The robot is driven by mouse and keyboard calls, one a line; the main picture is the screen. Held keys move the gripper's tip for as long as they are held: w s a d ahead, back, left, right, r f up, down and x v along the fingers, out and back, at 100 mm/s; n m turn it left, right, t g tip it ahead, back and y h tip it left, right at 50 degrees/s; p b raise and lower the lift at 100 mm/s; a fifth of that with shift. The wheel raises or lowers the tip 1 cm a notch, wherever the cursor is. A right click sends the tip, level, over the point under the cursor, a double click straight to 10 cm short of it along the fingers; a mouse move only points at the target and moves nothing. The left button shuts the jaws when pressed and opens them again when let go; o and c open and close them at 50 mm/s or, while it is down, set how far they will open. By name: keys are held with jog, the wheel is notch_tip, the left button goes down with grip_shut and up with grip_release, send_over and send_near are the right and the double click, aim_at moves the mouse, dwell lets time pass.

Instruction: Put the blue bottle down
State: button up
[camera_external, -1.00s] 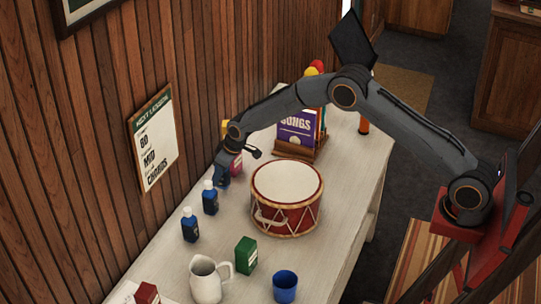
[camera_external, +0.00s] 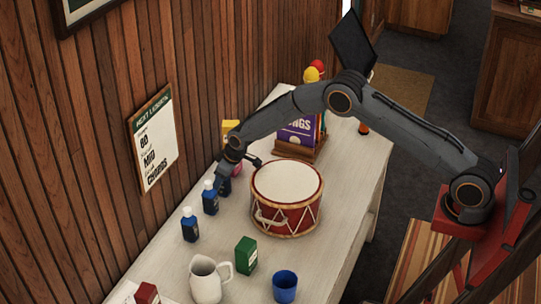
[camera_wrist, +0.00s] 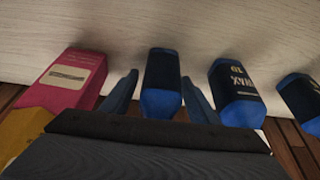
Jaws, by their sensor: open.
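A dark blue bottle (camera_wrist: 162,82) stands on the pale table between my gripper's two fingers in the wrist view. My gripper (camera_wrist: 160,98) is open, with a finger on each side of the bottle. In the external view my gripper (camera_external: 226,174) is low over the far side of the table by the wall, and the bottle (camera_external: 226,187) shows only in part below it. Two more blue bottles with white caps, one nearer (camera_external: 210,199) and one farther along (camera_external: 190,226), stand in a row towards the front.
A pink box (camera_wrist: 75,78) and a yellow box (camera_wrist: 28,120) stand left of the fingers in the wrist view. A blue WAX bottle (camera_wrist: 234,92) is close on the right. A red drum (camera_external: 287,205), green box (camera_external: 246,256), white jug (camera_external: 206,280) and blue cup (camera_external: 285,286) stand on the table.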

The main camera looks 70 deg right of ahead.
jog(key=shift+r, duration=0.15)
jog(key=shift+r, duration=0.3)
jog(key=b+v, duration=0.2)
jog(key=v, duration=0.9)
jog(key=shift+s+r+b, duration=0.15)
jog(key=shift+s+b, duration=0.1)
jog(key=shift+b, duration=0.1)
